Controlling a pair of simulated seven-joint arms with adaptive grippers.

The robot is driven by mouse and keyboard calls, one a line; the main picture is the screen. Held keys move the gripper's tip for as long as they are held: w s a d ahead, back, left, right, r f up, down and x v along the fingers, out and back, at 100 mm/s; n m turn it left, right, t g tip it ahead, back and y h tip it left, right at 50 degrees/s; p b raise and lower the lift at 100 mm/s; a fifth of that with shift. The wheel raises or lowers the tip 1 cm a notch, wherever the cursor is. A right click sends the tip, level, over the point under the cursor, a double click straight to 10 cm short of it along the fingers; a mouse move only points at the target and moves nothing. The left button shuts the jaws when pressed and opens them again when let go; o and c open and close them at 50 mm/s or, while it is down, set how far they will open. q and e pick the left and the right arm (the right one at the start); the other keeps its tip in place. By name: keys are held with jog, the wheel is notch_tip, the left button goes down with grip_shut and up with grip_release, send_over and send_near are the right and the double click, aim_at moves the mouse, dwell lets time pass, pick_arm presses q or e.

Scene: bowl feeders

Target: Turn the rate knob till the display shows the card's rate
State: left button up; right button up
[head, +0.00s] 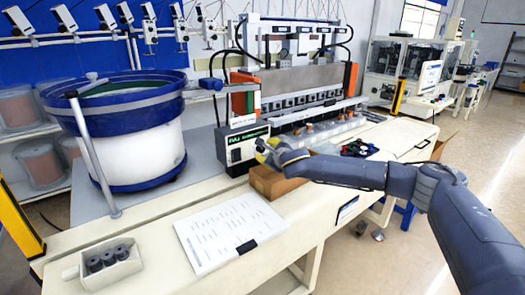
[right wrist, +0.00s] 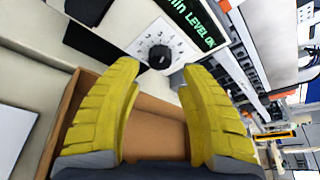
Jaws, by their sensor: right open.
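The controller box (head: 243,146) stands on the table in front of the machine. In the right wrist view its black rate knob (right wrist: 159,57) sits on a white dial with marks around it. The green-lettered display (right wrist: 198,22) above reads "LEVEL OK" after a cut-off "min"; no rate figure is in view. My right gripper (right wrist: 158,82) is open, its yellow fingers spread below the knob and apart from it. In the head view the gripper is small beside the box's right side. A white printed sheet (head: 230,232) lies on the table; its text is too small to read. My left gripper is not in view.
An open cardboard box (head: 272,184) stands below my right gripper. A blue-rimmed bowl feeder (head: 125,110) is at the left. A small holder (head: 108,266) with dark cylinders sits at the front left.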

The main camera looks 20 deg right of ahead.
aim_at(262, 149)
jog(key=shift+x, duration=2.4)
grip_shut()
